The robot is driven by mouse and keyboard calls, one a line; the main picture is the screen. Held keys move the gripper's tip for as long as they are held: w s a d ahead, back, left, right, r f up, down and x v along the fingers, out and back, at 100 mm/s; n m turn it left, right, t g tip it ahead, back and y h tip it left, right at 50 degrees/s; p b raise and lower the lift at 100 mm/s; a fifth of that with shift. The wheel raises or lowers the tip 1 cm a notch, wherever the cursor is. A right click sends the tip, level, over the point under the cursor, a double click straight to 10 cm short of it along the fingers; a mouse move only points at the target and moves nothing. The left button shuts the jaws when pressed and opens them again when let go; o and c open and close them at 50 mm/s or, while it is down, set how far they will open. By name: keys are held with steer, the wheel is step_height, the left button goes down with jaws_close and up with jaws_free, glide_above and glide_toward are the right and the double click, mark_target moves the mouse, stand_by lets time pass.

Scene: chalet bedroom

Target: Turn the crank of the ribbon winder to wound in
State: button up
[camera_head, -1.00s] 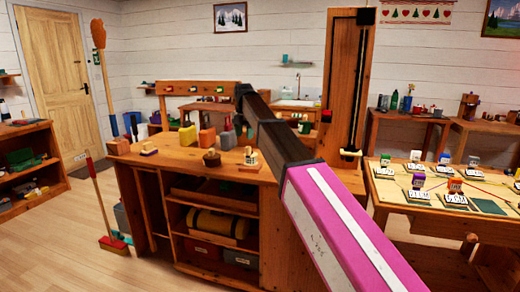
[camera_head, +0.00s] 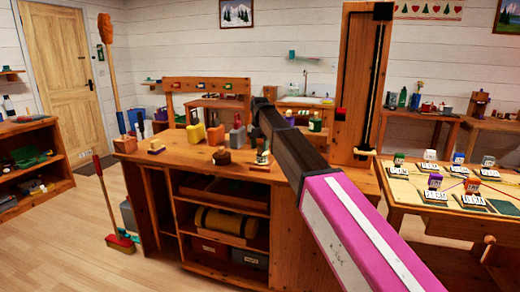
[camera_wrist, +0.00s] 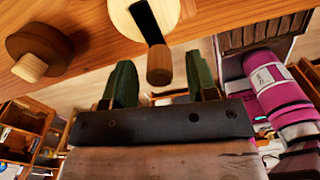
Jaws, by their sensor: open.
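The ribbon winder shows in the wrist view as a pale round disc (camera_wrist: 172,10) with a black crank arm (camera_wrist: 146,22) that ends in a wooden handle peg (camera_wrist: 160,67). My gripper (camera_wrist: 161,64) is open, with one green finger on each side of the peg. The peg stands between the fingers with gaps on both sides, nearer the right one. In the head view the small winder (camera_head: 262,158) stands on the workbench top (camera_head: 190,158), beside my arm.
A dark brown round object (camera_wrist: 40,46) with a wooden knob lies left of the winder; it also shows in the head view (camera_head: 221,156). Yellow and orange containers (camera_head: 215,134) stand farther back on the bench. A table with cards (camera_head: 440,185) is at the right.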

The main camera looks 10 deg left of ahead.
steer(key=shift+f, duration=0.6)
steer(key=c, duration=0.9)
steer(key=shift+c, duration=0.2)
steer(key=shift+a, duration=0.1)
